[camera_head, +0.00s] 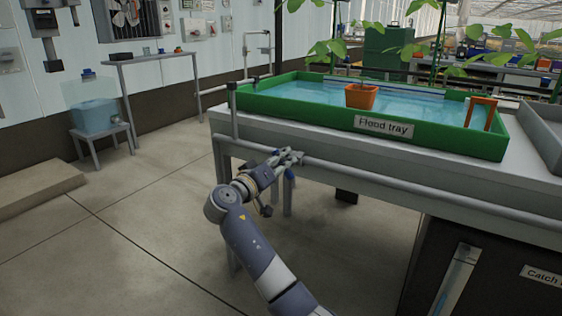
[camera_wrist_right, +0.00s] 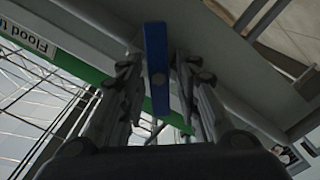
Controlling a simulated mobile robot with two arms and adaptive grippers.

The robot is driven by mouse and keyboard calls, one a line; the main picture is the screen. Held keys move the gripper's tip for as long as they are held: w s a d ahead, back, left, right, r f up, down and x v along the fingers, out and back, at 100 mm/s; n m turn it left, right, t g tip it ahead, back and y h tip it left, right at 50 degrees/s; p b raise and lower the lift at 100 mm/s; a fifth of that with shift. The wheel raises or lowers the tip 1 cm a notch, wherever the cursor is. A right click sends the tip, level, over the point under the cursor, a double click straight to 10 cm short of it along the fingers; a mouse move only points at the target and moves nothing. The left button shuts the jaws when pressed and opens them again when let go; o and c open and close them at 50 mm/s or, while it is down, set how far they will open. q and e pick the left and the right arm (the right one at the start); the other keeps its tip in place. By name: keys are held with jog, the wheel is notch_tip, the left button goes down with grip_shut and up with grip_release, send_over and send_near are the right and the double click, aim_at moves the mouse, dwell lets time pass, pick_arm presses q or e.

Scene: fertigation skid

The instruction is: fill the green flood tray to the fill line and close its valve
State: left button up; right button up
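The green flood tray (camera_head: 430,136) stands on a grey bench and holds blue water (camera_head: 310,93). I cannot make out a fill line or the exact level against it. A grey pipe (camera_head: 400,185) runs along the bench front, with a blue valve handle (camera_head: 290,174) beside my right gripper (camera_head: 290,157). In the right wrist view, the blue handle (camera_wrist_right: 156,65) lies between the two fingers of my right gripper (camera_wrist_right: 157,80). The fingers look open around it, with gaps visible on both sides. My left gripper is not in view.
An orange pot (camera_head: 361,97) stands in the tray, and an orange bracket (camera_head: 480,112) sits at its right end. A dark catch tank (camera_head: 490,270) is below the bench. A blue container (camera_head: 95,116) stands on a stool at left. The floor between is clear.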

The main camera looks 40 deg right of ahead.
jog(key=shift+a, duration=0.1)
jog(key=v, duration=1.1)
jog(key=shift+s+a, duration=0.2)
jog(key=shift+a, duration=0.15)
